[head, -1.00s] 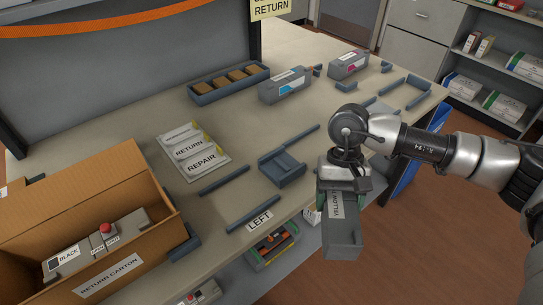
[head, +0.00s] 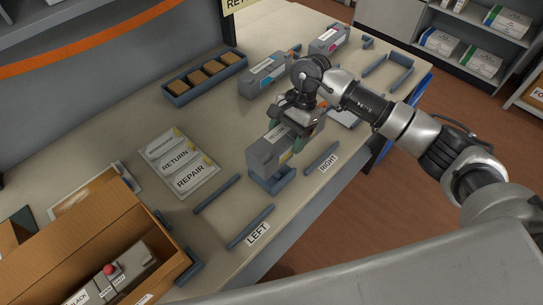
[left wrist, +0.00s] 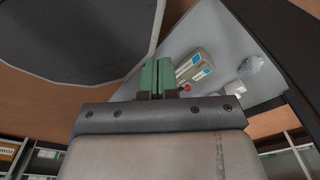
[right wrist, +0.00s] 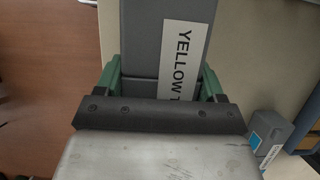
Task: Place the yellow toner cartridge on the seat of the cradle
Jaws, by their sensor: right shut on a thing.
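The yellow toner cartridge (head: 266,152) is a grey box. Its label, partly reading YELLOW, shows in the right wrist view (right wrist: 183,55). My right gripper (head: 291,128) is shut on it, with green fingers on both sides in the right wrist view (right wrist: 160,82). The blue-grey cradle (head: 272,185) is directly under the cartridge in the head view, which hides most of its seat. I cannot tell whether the cartridge touches the seat. My left gripper (left wrist: 157,78) shows only in the left wrist view, its green fingers together and empty.
Low rails flank the cradle, beside the LEFT (head: 258,233) and RIGHT (head: 328,162) labels. Cyan (head: 262,76) and magenta (head: 328,40) cartridges stand behind. A carton (head: 120,235) with a black cartridge is at lower left. A divided tray (head: 178,98) and label cards (head: 180,163) lie on the bench.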

